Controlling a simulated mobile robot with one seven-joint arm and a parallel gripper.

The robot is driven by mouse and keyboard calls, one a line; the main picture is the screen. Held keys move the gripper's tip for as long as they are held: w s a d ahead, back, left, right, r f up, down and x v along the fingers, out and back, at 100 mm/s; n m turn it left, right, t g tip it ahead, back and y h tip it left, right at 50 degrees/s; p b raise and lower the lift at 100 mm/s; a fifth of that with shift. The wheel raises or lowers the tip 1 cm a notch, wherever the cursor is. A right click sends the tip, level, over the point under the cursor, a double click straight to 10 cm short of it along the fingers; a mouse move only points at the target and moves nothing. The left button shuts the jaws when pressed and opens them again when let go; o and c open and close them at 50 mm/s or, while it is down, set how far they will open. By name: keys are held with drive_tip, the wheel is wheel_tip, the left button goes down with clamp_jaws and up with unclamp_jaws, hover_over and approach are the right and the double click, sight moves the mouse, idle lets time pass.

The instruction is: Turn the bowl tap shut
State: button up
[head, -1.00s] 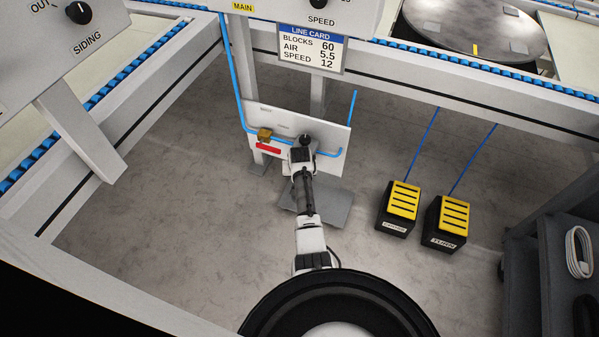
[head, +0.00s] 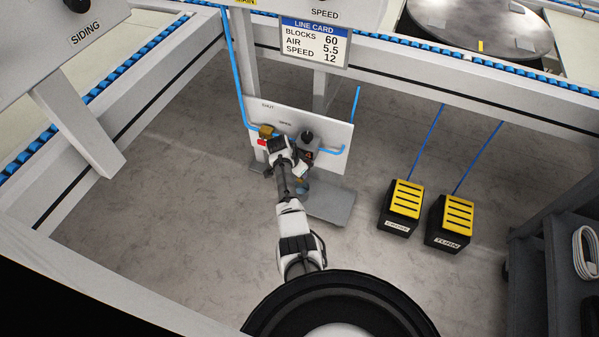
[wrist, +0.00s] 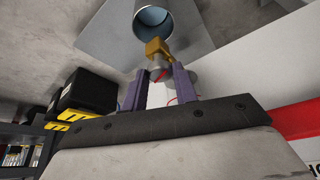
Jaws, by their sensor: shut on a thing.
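The bowl tap (wrist: 158,73) is a small grey round piece with a red mark, in the wrist view. A brass piece (wrist: 158,48) sticks out just beyond it. My gripper (wrist: 158,84) has its two purple fingers on either side of the tap and is shut on it. In the head view my gripper (head: 300,169) is in front of the white panel, below the black knob (head: 307,136), and hides the tap. A round, blue-lined vessel (wrist: 153,20) lies beyond the brass piece, over a grey plate.
The white panel (head: 335,163) carries a blue air line and a brass valve (head: 266,131) with a red part, left of my gripper. A grey plate (head: 330,206) lies below. Two yellow-topped pedals (head: 405,198) stand to the right. A dark cart (head: 560,240) is farther right.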

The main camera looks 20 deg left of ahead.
drive_tip(key=shift+m+h, duration=0.3)
drive_tip(key=shift+m, duration=0.3)
drive_tip(key=o, duration=1)
drive_tip(key=shift+c, duration=0.2)
drive_tip(key=shift+r, duration=0.1)
drive_tip(key=p+v, duration=0.3)
drive_tip(key=v, duration=1)
drive_tip(key=shift+r+p, duration=0.35)
drive_tip(key=shift+c, duration=0.4)
